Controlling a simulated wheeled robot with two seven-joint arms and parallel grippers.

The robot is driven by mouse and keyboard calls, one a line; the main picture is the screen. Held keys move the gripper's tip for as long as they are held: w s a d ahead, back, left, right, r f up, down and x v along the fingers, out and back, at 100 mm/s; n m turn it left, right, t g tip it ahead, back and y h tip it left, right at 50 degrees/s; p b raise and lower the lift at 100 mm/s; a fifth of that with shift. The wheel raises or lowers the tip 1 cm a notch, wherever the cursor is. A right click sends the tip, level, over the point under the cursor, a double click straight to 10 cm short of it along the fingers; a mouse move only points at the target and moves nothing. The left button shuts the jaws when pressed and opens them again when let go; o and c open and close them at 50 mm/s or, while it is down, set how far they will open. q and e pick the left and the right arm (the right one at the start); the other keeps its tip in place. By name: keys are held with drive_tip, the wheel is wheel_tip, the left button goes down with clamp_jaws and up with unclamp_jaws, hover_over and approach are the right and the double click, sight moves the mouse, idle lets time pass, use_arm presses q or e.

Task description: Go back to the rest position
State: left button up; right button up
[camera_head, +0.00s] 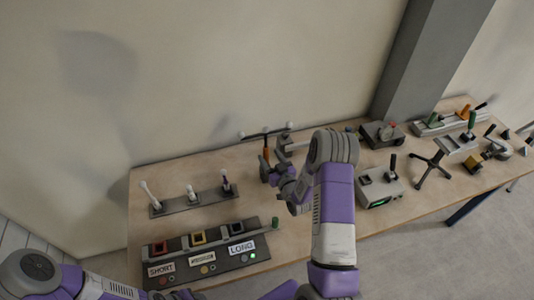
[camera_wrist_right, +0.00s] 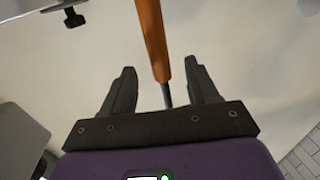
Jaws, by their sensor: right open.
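My right gripper (camera_head: 268,170) is open, above the back middle of the wooden table (camera_head: 225,165). It also shows in the right wrist view (camera_wrist_right: 155,92), with its two dark fingers apart. An orange-handled tool with a thin grey shaft (camera_wrist_right: 153,38) shows between the fingers there, apart from both. I cannot tell its depth. In the head view the orange handle (camera_head: 266,148) is upright just behind the gripper, below a thin bar with pale round ends (camera_head: 265,132). My left arm enters at the lower left; its gripper is not visible.
A dark strip with three upright pegs (camera_head: 193,202) lies at left. In front is a panel labelled SHORT and LONG (camera_head: 215,255) with a lit green light. A grey box with a green display (camera_head: 380,188) and several fixtures stand at right. A grey pillar (camera_head: 425,60) rises behind.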

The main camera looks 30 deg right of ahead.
drive_tip(key=s, duration=0.3)
drive_tip(key=shift+s+a, duration=0.15)
drive_tip(key=shift+s, duration=0.25)
drive_tip(key=shift+r, duration=0.15)
